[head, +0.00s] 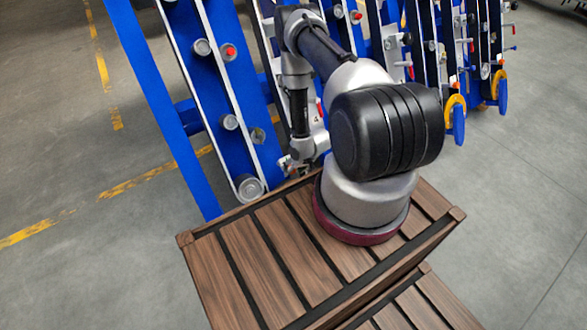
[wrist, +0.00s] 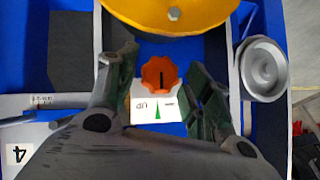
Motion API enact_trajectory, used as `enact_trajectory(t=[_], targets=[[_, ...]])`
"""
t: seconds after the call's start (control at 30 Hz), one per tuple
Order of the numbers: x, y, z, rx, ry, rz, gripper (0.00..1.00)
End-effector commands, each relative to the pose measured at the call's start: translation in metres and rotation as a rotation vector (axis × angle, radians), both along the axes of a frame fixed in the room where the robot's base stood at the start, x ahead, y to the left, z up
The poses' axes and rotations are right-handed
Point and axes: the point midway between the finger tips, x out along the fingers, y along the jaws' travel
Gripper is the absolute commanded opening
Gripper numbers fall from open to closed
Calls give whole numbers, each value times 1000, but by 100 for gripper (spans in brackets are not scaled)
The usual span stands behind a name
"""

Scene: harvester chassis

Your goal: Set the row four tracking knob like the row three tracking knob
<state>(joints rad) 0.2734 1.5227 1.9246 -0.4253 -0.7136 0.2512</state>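In the wrist view, an orange lobed knob (wrist: 160,73) with a dark pointer line sits above a white plate (wrist: 157,107). The plate reads "UP" upside down and carries a green mark. The pointer line runs nearly straight up and down in the picture. A tag with an upside-down 4 (wrist: 19,154) is at the lower left. My gripper (wrist: 161,62) is open, its fingers on either side of the knob, with gaps visible. The head view shows my gripper (head: 301,166) low by the blue frames; the knob there is hidden. I cannot make out the row three knob.
A yellow disc (wrist: 175,10) lies just beyond the knob. A silver roller (wrist: 262,68) is to the right. Blue row frames (head: 165,100) stand beyond my wooden-slatted base. Open grey floor (head: 60,270) lies at left and right.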

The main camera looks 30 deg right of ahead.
Motion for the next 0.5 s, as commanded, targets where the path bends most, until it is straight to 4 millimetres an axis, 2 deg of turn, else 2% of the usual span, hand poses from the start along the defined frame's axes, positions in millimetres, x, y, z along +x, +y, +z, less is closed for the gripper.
enact_trajectory(t=[0.03,0.17,0.2,0.5], targets=[[0,0,0,0,0,0,36],[0,0,0,0,0,0,12],[0,0,0,0,0,0,10],[-1,-1,0,32,0,-20,10]])
